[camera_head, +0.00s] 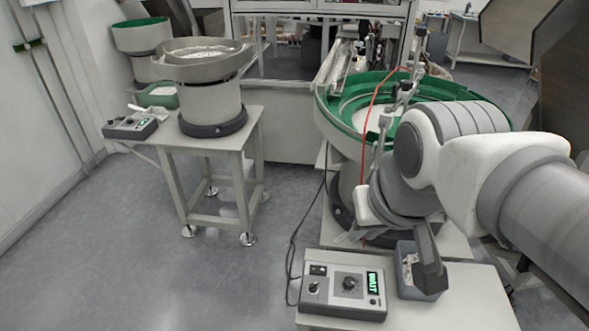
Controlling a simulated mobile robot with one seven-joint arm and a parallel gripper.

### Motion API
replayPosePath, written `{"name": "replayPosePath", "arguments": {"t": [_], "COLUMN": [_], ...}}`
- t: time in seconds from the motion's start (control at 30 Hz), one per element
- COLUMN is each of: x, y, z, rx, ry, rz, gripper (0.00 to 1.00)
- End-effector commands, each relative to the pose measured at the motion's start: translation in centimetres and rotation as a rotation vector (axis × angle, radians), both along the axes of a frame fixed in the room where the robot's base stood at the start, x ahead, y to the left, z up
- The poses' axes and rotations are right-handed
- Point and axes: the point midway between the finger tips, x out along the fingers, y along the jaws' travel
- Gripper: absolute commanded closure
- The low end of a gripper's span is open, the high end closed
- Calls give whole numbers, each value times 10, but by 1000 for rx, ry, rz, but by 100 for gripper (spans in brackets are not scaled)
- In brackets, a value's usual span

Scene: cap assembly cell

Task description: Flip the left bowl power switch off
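The left bowl (205,62) is a metal feeder bowl on a pale drum, standing on a table at the left. A grey control box (130,126) with dark knobs sits at that table's left end. Its power switch is too small to make out, and so is its position. My gripper (400,252) hangs below my wrist at the right, above the front bench and far from that box. One dark finger shows over a grey bin; the other side is unclear, so its opening cannot be read.
A green bowl (345,105) stands behind my arm. A nearer control box (343,291) with a lit green display sits on the front bench (470,300), beside a grey bin (406,284). Another green-rimmed feeder (140,38) stands at the back left. Open floor (150,250) lies at the left front.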

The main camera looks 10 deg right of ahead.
Motion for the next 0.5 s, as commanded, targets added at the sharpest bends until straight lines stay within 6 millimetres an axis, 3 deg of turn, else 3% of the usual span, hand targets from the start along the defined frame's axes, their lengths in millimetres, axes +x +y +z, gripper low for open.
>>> {"name": "replayPosePath", "arguments": {"t": [0.07, 0.5], "x": [13, 98], "y": [0, 1], "z": [-14, -78], "rx": [4, 13], "ry": [33, 202], "rz": [-12, -100], "gripper": [100, 100]}}
